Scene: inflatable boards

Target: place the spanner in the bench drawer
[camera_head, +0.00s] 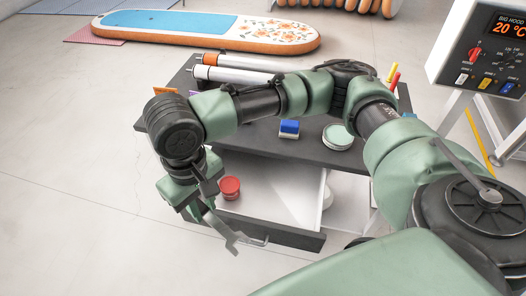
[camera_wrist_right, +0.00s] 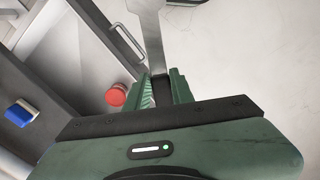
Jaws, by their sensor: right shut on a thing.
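The grey spanner (camera_head: 231,238) is gripped at one end by my right gripper (camera_head: 203,207) and hangs tilted, its open jaw end low. In the head view it overlaps the left front of the bench drawer (camera_head: 308,241). The drawer is pulled out and shows a pale interior. In the right wrist view the shut fingers of my right gripper (camera_wrist_right: 160,90) hold the spanner (camera_wrist_right: 150,28), which points away past the drawer handle (camera_wrist_right: 127,42). The height of the spanner above the drawer cannot be told. My left gripper is not in view.
A red round container (camera_head: 230,187) is at the drawer's left side. A blue block (camera_head: 289,128) and a pale round tin (camera_head: 338,136) are on the dark bench top (camera_head: 262,143). A control box (camera_head: 490,55) stands at right. Floor at left is clear.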

